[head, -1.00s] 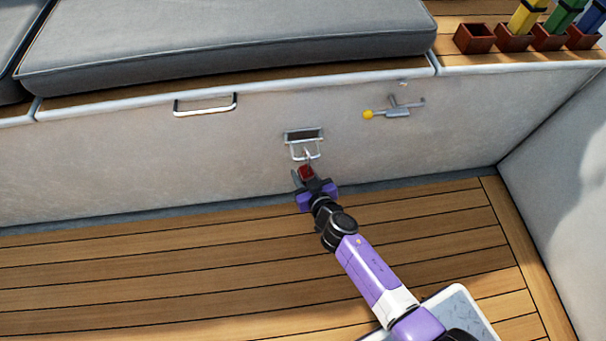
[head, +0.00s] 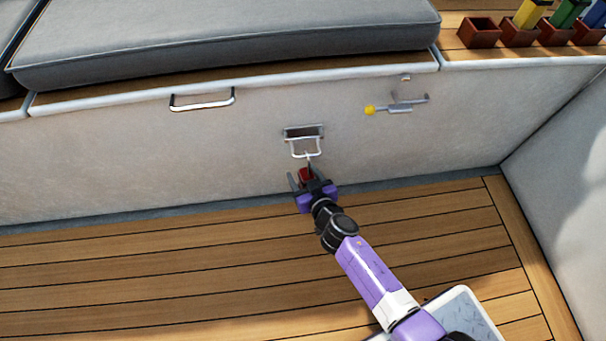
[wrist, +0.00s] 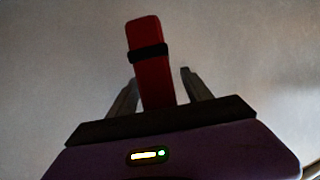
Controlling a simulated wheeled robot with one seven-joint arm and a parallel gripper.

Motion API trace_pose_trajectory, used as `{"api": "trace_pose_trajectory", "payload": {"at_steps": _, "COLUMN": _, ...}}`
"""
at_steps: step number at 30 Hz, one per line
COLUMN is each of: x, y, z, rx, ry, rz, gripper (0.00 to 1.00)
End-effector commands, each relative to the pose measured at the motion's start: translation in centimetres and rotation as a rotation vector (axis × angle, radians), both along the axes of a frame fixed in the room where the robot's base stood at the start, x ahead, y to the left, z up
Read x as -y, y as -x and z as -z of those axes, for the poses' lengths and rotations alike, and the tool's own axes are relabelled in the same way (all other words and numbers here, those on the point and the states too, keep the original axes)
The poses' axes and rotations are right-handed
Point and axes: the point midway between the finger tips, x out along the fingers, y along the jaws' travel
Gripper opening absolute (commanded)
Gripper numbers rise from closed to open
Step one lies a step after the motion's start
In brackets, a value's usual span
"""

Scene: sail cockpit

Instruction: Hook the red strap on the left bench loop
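The bench loop is a metal bail (head: 305,148) below a dark rectangular plate on the pale bench front. The red strap (head: 305,174) sits just below it, with a small metal hook (head: 309,158) at its top that appears to meet the loop's lower bar; whether it is around the bar is too small to tell. My gripper (head: 301,178) is open, with its fingers on either side of the strap. In the wrist view the strap (wrist: 150,65), with a black band, stands between the spread fingers, nearer the left one, with a clear gap on the right.
A metal handle (head: 202,101) is at left on the bench front. A latch with a yellow knob (head: 370,110) is to the right of the loop. A grey cushion (head: 230,45) lies on the bench. Red-brown holders (head: 480,34) stand at upper right. The wooden floor (head: 130,275) is clear.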

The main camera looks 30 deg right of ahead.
Motion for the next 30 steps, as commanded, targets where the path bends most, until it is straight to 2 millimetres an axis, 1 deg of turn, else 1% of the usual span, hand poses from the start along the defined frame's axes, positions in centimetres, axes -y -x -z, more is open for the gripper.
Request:
{"api": "trace_pose_trajectory", "payload": {"at_steps": 5, "x": 0.0, "y": 0.1, "z": 0.1, "rx": -0.003, "ry": 0.0, "rz": 0.001, "gripper": 0.58}}
{"api": "trace_pose_trajectory", "payload": {"at_steps": 8, "x": 0.0, "y": 0.5, "z": -0.1, "rx": -0.003, "ry": 0.0, "rz": 0.001, "gripper": 0.58}}
{"api": "trace_pose_trajectory", "payload": {"at_steps": 11, "x": 0.0, "y": 1.6, "z": -0.6, "rx": -0.003, "ry": 0.0, "rz": 0.001, "gripper": 0.58}}
{"api": "trace_pose_trajectory", "payload": {"at_steps": 15, "x": -0.1, "y": 3.7, "z": -1.5, "rx": -0.003, "ry": 0.001, "rz": 0.002, "gripper": 0.58}}
{"api": "trace_pose_trajectory", "payload": {"at_steps": 21, "x": -0.3, "y": 6.2, "z": -2.6, "rx": -0.002, "ry": -0.001, "rz": 0.001, "gripper": 0.58}}
{"api": "trace_pose_trajectory", "payload": {"at_steps": 25, "x": -0.4, "y": 7.0, "z": -2.9, "rx": -0.001, "ry": -0.001, "rz": 0.001, "gripper": 0.58}}
{"api": "trace_pose_trajectory", "payload": {"at_steps": 30, "x": -0.5, "y": 7.2, "z": -3.0, "rx": -0.001, "ry": 0.0, "rz": 0.0, "gripper": 0.58}}
